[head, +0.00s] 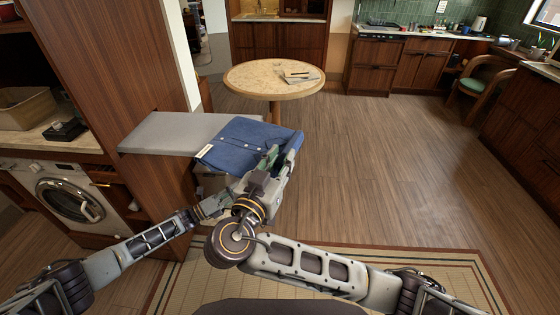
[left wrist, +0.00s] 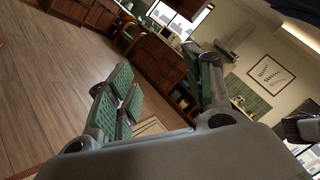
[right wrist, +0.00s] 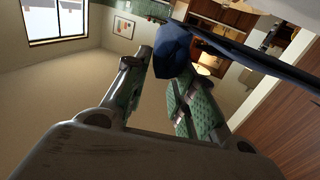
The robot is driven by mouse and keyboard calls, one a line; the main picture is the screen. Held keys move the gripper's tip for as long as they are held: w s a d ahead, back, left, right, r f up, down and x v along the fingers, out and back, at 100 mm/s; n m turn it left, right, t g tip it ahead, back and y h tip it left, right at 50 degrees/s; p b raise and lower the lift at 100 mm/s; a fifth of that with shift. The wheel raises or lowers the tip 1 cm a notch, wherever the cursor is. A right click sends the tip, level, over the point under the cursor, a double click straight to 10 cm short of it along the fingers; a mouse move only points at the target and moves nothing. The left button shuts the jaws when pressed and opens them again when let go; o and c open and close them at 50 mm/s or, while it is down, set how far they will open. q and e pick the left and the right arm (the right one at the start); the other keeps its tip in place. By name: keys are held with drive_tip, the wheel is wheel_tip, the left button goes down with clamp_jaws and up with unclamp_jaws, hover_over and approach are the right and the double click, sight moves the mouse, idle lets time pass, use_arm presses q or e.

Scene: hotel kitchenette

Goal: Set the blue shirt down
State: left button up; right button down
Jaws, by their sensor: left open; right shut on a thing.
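The blue shirt (head: 238,143) is folded flat, with small pale buttons and a white tag. It lies over the right end of the grey shelf top (head: 175,132); I cannot tell whether it touches it. My right gripper (head: 280,160) is shut on the shirt's near right edge. In the right wrist view, a bunch of blue cloth (right wrist: 172,50) sits between the fingers. My left gripper (head: 212,207) is open and empty, below and in front of the shelf. The left wrist view shows its green-padded fingers (left wrist: 165,92) spread apart with nothing between.
A round table (head: 250,77) with a notebook (head: 300,76) on it stands behind the shelf. A washing machine (head: 75,198) and a basket (head: 30,108) are at the left. The left part of the shelf top is bare. The wooden floor at the right is clear.

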use_arm(q)
drive_tip(key=s+a+f+n+t+y, duration=0.1)
drive_tip(key=s+a+f+n+y, duration=0.1)
drive_tip(key=f+n+y, duration=0.5)
drive_tip(key=s+a+f+n+t+y, duration=0.15)
drive_tip(key=f+n, duration=0.45)
drive_tip(key=f, duration=0.6)
drive_tip(key=s+a+f+n+g+y, duration=0.2)
drive_tip(key=s+a+f+n, duration=0.15)
drive_tip(key=s+f, duration=0.4)
drive_tip(key=s+a+f+n+g+y, duration=0.1)
drive_tip(key=s+a+f+n+y, duration=0.15)
drive_tip(key=s+f+n, duration=0.5)
drive_tip(key=s+a+f+n+g+y, duration=0.1)
drive_tip(key=s+f+n+g, duration=0.2)
drive_tip(key=s, duration=0.9)
drive_tip(key=s+a+f+n+g+y, duration=0.1)
drive_tip(key=s+f+n+g, duration=0.2)
drive_tip(key=s+f, duration=0.6)
drive_tip(key=s+a+f+n+g+y, duration=0.2)
drive_tip(key=s+f, duration=0.4)
drive_tip(key=s, duration=1.1)
drive_tip(key=shift+n+g, duration=0.45)
drive_tip(key=shift+n, duration=0.15)
drive_tip(key=shift+s, duration=0.1)
